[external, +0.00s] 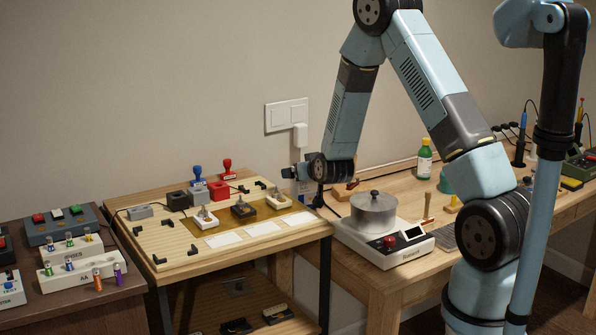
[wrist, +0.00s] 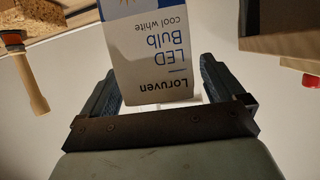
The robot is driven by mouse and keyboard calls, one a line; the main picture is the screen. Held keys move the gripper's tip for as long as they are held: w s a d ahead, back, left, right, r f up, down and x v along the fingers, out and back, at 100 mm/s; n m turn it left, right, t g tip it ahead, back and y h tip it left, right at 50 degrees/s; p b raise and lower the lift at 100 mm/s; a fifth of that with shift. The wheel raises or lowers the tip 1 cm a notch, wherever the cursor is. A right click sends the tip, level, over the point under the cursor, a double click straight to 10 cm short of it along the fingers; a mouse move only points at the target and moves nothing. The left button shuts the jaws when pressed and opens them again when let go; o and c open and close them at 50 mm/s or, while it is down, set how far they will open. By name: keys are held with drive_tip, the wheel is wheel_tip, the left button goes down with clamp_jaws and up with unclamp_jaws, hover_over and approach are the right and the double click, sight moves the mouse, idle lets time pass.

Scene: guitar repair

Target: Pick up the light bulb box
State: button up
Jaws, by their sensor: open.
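The light bulb box (wrist: 150,62) is white with blue and black print reading "Loruven LED Bulb cool white", upside down in the wrist view. My gripper (wrist: 160,80) is open, with one finger on each side of the box's near end. Small gaps seem to show between the fingers and the box. In the external view my gripper (external: 298,173) is by the wall, above the gap between the two wooden tables.
A scale with a metal pot (external: 373,213) stands on the right table, near my wrist. A board with stamps and blocks (external: 165,240) is on the left table. A white plug (external: 300,135) sits in the wall socket above my gripper. A wooden handle (wrist: 27,80) shows at left in the wrist view.

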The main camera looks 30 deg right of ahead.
drive_tip(key=shift+c, duration=0.3)
drive_tip(key=c, duration=1.3)
drive_tip(key=shift+o, duration=0.2)
drive_tip(key=shift+r, duration=0.15)
